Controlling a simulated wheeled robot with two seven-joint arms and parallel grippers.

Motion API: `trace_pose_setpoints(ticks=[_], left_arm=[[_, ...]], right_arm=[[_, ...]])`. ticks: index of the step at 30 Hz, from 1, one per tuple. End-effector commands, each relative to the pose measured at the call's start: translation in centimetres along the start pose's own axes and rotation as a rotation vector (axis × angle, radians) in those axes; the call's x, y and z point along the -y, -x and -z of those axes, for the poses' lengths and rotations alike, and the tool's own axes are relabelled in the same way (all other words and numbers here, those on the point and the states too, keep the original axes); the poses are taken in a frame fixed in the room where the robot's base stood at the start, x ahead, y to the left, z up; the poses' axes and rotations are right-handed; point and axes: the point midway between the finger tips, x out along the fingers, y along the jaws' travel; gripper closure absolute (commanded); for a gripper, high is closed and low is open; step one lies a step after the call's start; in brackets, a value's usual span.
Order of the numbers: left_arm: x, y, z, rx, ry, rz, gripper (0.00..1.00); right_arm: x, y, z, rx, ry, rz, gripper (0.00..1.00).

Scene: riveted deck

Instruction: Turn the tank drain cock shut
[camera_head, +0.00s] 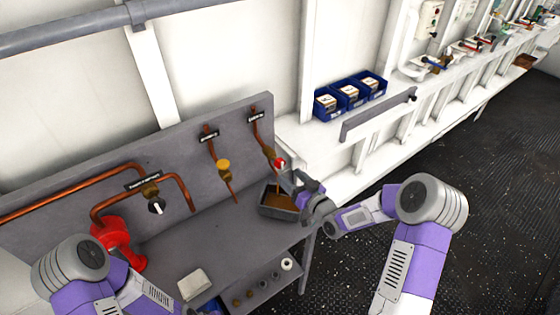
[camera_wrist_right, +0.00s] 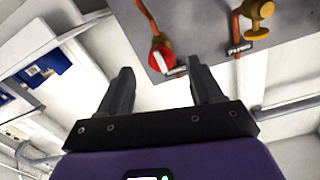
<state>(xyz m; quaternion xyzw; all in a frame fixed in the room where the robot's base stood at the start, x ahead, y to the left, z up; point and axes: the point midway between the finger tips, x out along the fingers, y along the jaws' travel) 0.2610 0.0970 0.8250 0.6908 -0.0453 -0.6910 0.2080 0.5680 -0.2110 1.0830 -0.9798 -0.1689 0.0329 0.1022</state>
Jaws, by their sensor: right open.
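A red-handled cock (camera_head: 279,163) sits on a copper pipe at the right end of the grey panel. In the right wrist view the red handle (camera_wrist_right: 160,58) carries a pale bar and lies just beyond the fingertips, roughly between them. A thin brown line runs from the cock down to a dark tray (camera_head: 272,213) with brown contents; I cannot tell whether it is pipe or liquid. My right gripper (camera_head: 303,188) is open beside the cock and shows empty in the wrist view (camera_wrist_right: 162,76). The label above is too small to read. My left gripper is out of view.
A brass-yellow valve (camera_head: 222,164) stands left of the cock and shows in the wrist view (camera_wrist_right: 259,10). Blue bins (camera_head: 326,106) stand on the ledge behind. A pale block (camera_head: 193,284) lies on the bench.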

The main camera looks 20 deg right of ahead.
Motion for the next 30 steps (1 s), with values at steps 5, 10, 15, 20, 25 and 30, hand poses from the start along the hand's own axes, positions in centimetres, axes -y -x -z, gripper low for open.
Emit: trace_pose_setpoints(ticks=[5, 10, 15, 20, 25, 30], left_arm=[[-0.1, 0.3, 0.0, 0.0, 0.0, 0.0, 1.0], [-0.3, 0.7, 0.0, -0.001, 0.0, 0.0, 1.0], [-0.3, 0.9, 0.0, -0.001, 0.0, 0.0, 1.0], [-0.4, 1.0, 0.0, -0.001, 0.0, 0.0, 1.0], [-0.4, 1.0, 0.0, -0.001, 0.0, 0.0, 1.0], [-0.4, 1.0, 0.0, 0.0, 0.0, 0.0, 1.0]], right_arm=[[0.0, -1.6, 1.2, -0.034, 0.019, 0.014, 0.35], [0.1, -4.4, 1.2, -0.033, 0.017, 0.013, 0.35], [0.1, -6.5, 1.3, -0.032, 0.017, 0.012, 0.35], [0.0, -7.4, 1.2, -0.029, 0.016, 0.011, 0.35], [0.0, -7.6, 1.2, -0.029, 0.016, 0.01, 0.35], [0.0, -7.5, 1.2, -0.029, 0.017, 0.01, 0.44]])
